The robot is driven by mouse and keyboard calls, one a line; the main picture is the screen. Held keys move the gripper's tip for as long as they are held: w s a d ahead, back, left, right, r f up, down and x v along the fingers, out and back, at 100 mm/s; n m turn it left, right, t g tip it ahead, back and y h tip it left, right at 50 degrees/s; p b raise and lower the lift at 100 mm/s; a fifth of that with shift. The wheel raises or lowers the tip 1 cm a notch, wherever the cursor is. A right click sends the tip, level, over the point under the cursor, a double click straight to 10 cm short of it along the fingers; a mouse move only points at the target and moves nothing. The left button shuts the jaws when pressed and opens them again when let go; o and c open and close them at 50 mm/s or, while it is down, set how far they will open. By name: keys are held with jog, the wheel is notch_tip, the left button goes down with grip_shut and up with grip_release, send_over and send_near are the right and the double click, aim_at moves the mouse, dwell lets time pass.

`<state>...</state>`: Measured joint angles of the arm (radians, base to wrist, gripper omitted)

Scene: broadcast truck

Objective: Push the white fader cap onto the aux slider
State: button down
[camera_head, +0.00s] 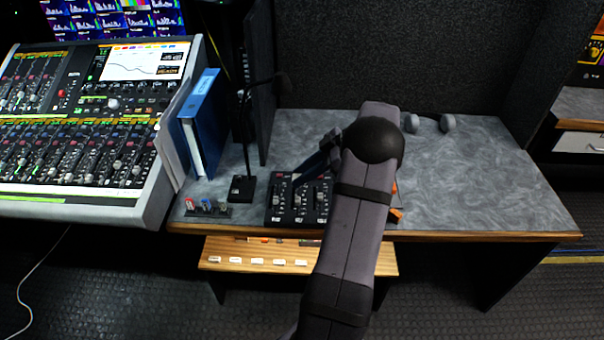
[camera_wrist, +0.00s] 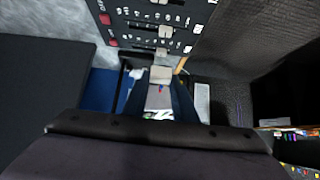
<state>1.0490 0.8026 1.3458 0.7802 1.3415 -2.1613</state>
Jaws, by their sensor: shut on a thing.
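The small black fader panel (camera_head: 290,218) sits near the table's front edge, and its face (camera_wrist: 130,22) fills the top of the wrist view. Pale caps (camera_wrist: 165,32) stand on its sliders. My gripper (camera_wrist: 160,82) is shut on the white fader cap (camera_wrist: 160,75), a pale block between the dark fingertips, close to the panel's lower edge in the wrist view. In the head view my gripper (camera_head: 306,172) is over the panel and the held cap cannot be made out. My arm hides the panel's right part. I cannot tell whether the cap touches the aux slider.
A small stand with red and blue caps (camera_head: 207,208) is left of the panel. A gooseneck microphone (camera_head: 242,188) and blue binder (camera_head: 203,120) stand behind it. Headphones (camera_head: 430,123) lie behind my arm. The table's right side is clear.

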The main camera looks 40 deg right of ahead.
aim_at(297, 199)
jog(key=shift+d+f+b, duration=0.1)
jog(key=shift+b, duration=0.2)
jog(key=shift+f+b, duration=2.5)
jog(key=shift+f, duration=0.3)
jog(key=shift+b, duration=0.85)
jog(key=shift+f+b, duration=1.45)
jog(key=c, duration=1.4)
grip_release()
jog(key=shift+o, duration=0.2)
jog(key=shift+s+r, duration=0.1)
jog(key=shift+r, duration=0.05)
